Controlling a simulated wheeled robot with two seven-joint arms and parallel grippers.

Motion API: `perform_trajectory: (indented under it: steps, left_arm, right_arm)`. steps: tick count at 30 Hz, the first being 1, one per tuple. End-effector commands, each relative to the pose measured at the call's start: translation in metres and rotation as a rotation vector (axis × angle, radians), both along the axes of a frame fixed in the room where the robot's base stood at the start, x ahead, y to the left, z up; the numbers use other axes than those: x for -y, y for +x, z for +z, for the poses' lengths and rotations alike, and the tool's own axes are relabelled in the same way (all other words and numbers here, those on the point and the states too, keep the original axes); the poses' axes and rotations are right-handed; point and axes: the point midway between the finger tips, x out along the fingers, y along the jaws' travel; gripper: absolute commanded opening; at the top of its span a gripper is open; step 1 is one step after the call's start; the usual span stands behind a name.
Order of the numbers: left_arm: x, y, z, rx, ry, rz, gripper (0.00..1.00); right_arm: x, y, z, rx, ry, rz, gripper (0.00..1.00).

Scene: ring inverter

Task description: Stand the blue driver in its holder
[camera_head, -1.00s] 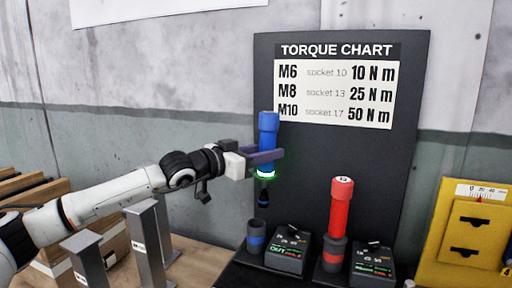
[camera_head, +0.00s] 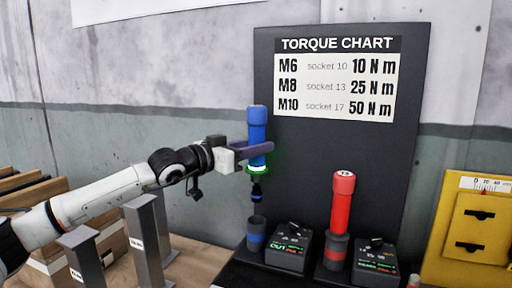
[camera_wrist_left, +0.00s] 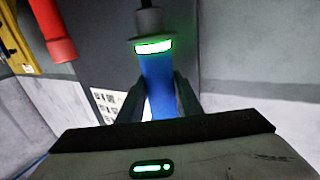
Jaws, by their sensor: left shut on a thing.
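The blue driver (camera_head: 257,120) is upright in my left gripper (camera_head: 262,149), which is shut around its body. A green ring glows low on the driver, and its dark tip points down. The holder, a dark cup with a blue band (camera_head: 256,236), stands below; the tip appears just above the cup's mouth, roughly in line with it in this view. In the left wrist view the blue driver (camera_wrist_left: 159,85) sits between the fingers (camera_wrist_left: 158,98), with the green ring toward the top. My right gripper is out of view.
A red driver (camera_head: 342,203) stands in its own holder to the right. Dark control boxes (camera_head: 289,250) sit beside the holders. The torque chart board (camera_head: 350,150) rises behind. Grey metal posts (camera_head: 149,245) stand left, and a yellow panel (camera_head: 470,235) is at right.

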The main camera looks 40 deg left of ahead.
Motion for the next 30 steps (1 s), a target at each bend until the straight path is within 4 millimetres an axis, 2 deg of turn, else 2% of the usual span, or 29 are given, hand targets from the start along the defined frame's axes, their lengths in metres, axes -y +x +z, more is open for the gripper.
perform_trajectory:
  steps: [10, 30]
  left_arm:
    - [0.000, -0.001, -0.038, 0.012, -0.002, -0.001, 0.03]
    - [0.000, -0.001, -0.110, 0.011, -0.002, -0.001, 0.03]
  right_arm:
    - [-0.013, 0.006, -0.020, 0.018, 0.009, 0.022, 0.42]
    - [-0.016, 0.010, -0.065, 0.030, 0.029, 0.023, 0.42]
